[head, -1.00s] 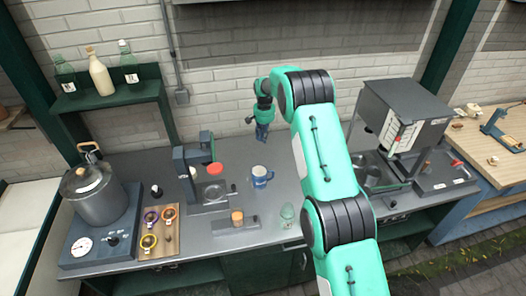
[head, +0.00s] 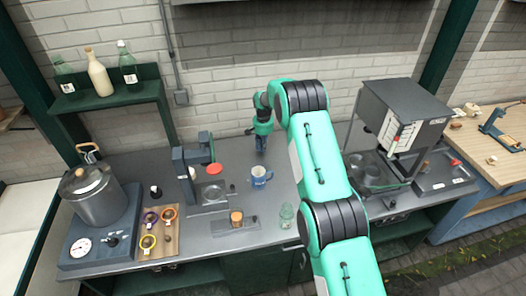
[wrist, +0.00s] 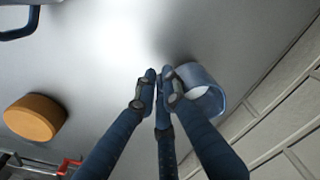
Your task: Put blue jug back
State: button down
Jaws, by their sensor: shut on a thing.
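The blue jug (wrist: 203,90) shows in the wrist view as a pale blue round vessel with its mouth towards the camera, close against my right fingertip. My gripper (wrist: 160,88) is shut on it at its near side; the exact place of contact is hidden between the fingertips. In the head view my gripper (head: 261,146) points down over the back of the grey counter, near the brick wall. There the jug is mostly hidden behind it. I cannot tell whether the jug's base touches the counter.
A blue and white mug (head: 261,177) stands in front of my gripper. An orange round thing (wrist: 35,118) lies at the left of the wrist view. A red disc (head: 215,169), a clear bottle (head: 287,217) and a grey machine (head: 405,120) stand around. The counter behind the mug looks clear.

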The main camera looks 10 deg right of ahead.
jog(key=shift+f, duration=1.05)
jog(key=shift+f, duration=0.15)
jog(key=c, duration=1.8)
grip_release()
jog(key=shift+c, duration=0.2)
jog(key=shift+s+r, duration=0.15)
jog(key=shift+r, duration=5.95)
jog(key=shift+r, duration=0.1)
